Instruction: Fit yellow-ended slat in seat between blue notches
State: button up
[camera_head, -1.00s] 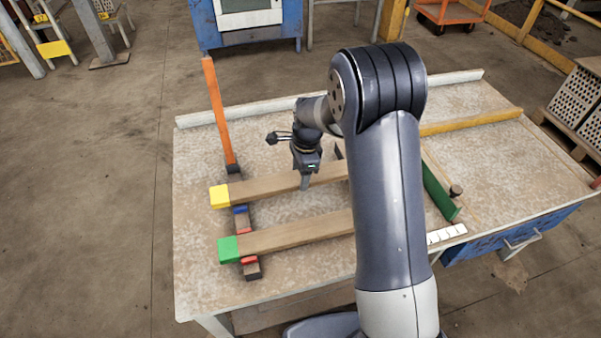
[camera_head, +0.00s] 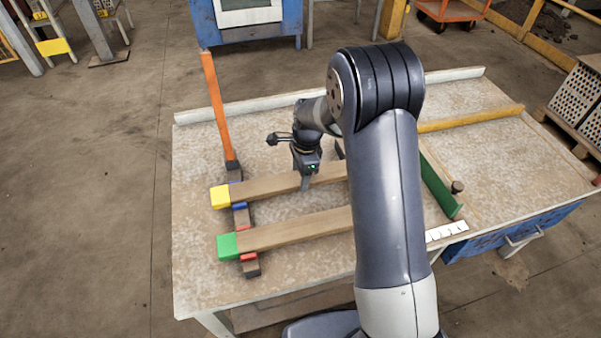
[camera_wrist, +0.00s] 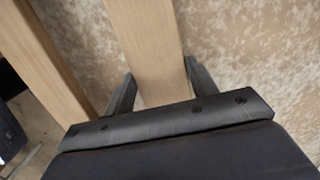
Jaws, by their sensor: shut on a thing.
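The yellow-ended slat (camera_head: 268,187) lies across the table, its yellow end (camera_head: 220,196) over the dark notched rail (camera_head: 241,218) at the left. Blue marks (camera_head: 239,206) show on the rail just beside the slat's near edge; whether the slat sits fully down in the seat I cannot tell. My gripper (camera_head: 305,182) is shut on this slat near its middle. In the wrist view the slat (camera_wrist: 150,45) runs between the two fingers (camera_wrist: 160,90). My arm hides the slat's right end.
A green-ended slat (camera_head: 290,230) lies parallel in front, between red marks on the rail. A green bar (camera_head: 438,187) and a yellow bar (camera_head: 470,119) are at the right. The table's left front (camera_head: 200,280) is clear.

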jog(key=shift+f, duration=0.15)
jog(key=o, duration=1.3)
notch_tip(320, 180, up, 11)
jog(key=d+p, duration=0.1)
jog(key=shift+w+d+f, duration=0.15)
jog(key=f, duration=0.7)
jog(key=a+f+b, duration=0.1)
jog(key=f, duration=0.2)
jog(key=shift+a+f, duration=0.1)
jog(key=shift+f, duration=0.3)
jog(key=shift+r, duration=0.4)
jog(key=shift+f, duration=0.1)
